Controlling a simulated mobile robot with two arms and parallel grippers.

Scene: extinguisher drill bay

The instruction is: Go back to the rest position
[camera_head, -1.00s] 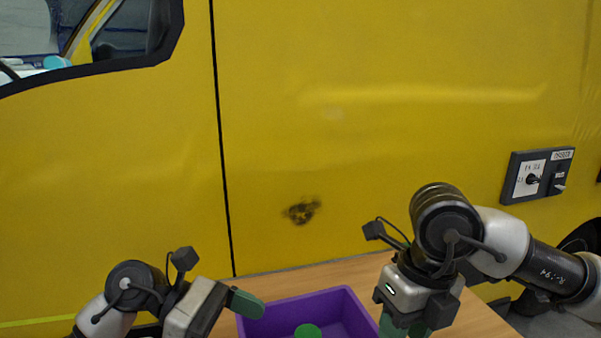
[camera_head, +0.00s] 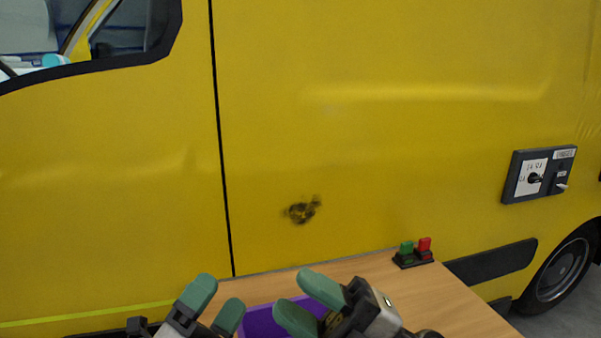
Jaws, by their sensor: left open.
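My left gripper (camera_head: 220,291) is at the bottom of the head view, with its two green fingers apart and nothing visible between them. My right gripper (camera_head: 291,291) is to the right of it, its green fingers also apart and pointing up and left. Both grippers are in front of a purple tray (camera_head: 257,321) on the wooden table (camera_head: 440,298). The grippers hide much of the tray, and its contents cannot be made out.
A black base with a green and a red block (camera_head: 413,253) stands at the table's back right. A yellow van (camera_head: 390,150) fills the background, with a dark switch panel (camera_head: 539,174) on its right side. The table's right part is clear.

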